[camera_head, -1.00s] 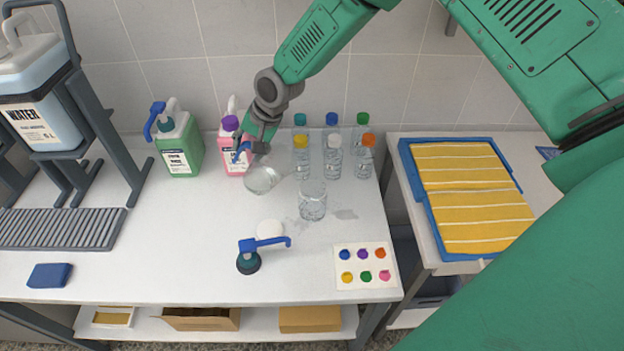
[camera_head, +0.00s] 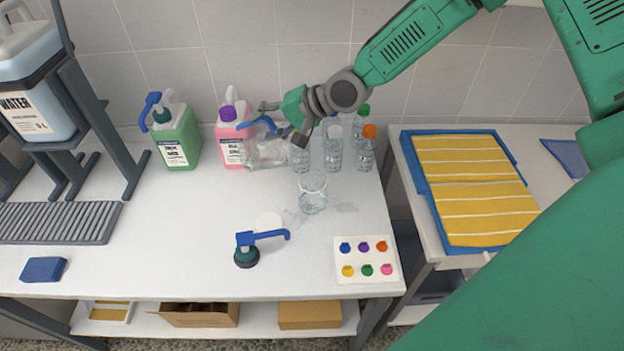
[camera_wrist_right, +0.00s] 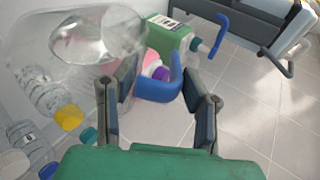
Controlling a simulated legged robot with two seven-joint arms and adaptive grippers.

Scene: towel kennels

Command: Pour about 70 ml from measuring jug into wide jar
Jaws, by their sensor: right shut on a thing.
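The clear measuring jug (camera_head: 267,153) is held above the back of the table, tipped well over on its side. Its blue handle (camera_wrist_right: 158,88) lies between the fingers of my right gripper (camera_head: 280,122), which is shut on it. In the right wrist view the clear jug body (camera_wrist_right: 75,35) has some clear liquid in it. The clear wide jar (camera_head: 312,197) stands upright on the table, in front and to the right of the jug. I cannot tell how much the jar holds. I see no stream between them. My left gripper is not in view.
Several clear bottles with coloured caps (camera_head: 333,153) stand behind the jar. A pink jug (camera_head: 232,150) and a green pump bottle (camera_head: 177,145) are at back left.

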